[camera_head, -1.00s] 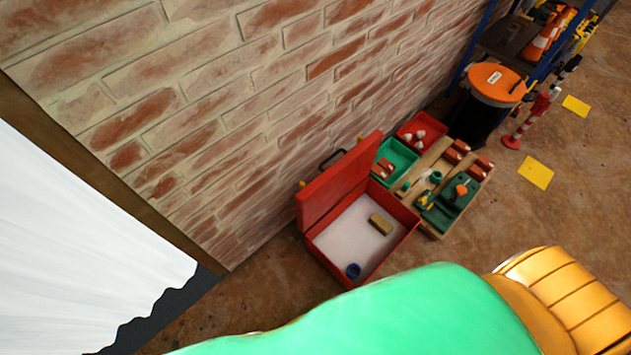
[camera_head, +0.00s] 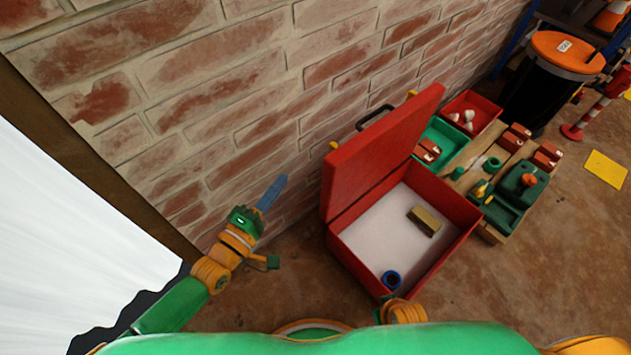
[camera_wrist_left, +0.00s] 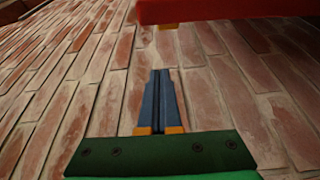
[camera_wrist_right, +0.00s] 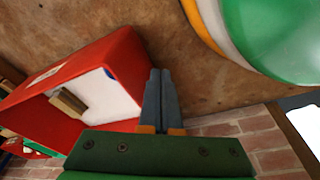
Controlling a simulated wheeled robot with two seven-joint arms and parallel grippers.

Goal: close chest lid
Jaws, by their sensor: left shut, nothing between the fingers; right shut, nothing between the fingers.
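The red chest (camera_head: 405,235) stands on the floor by the brick wall, with its red lid (camera_head: 383,150) raised on the wall side.
A wooden tray (camera_head: 468,160) with green and red items stands right of the chest, beside a green bin (camera_head: 437,134) and a red bin (camera_head: 474,110). A black barrel with an orange lid (camera_head: 563,52) is farther back.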

